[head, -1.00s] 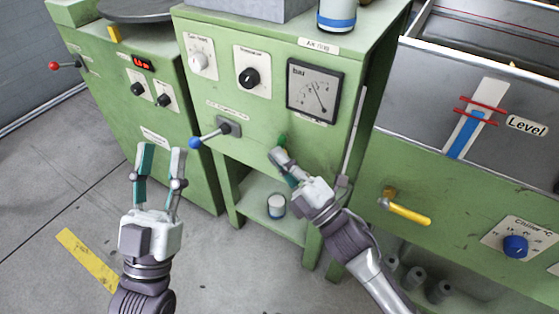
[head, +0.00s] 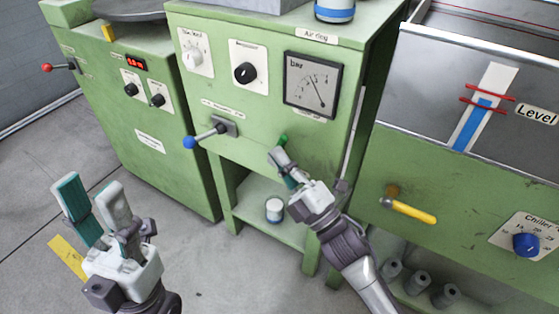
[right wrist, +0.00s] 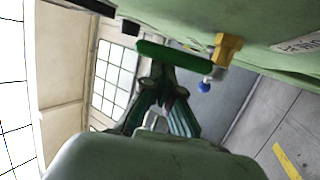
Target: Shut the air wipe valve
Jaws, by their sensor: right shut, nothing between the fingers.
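A valve with a green bar handle (right wrist: 175,54) and a brass body (right wrist: 228,47) sits on the front of the green cabinet. I take it as the air wipe valve, though I cannot read its label. In the head view only a bit of the green handle (head: 283,140) shows; my right gripper covers the rest. My right gripper (head: 276,156) is shut and empty, with its fingertips close to the handle. In the right wrist view its fingers (right wrist: 164,72) point at the handle; I cannot tell whether they touch. My left gripper (head: 91,186) is open and empty over the floor.
A blue-ball lever (head: 205,136) sticks out left of my right gripper. A yellow-handled valve (head: 408,210) is on the tank at the right. A red-ball lever (head: 58,67) is on the left cabinet. A small can (head: 275,210) stands on the lower shelf.

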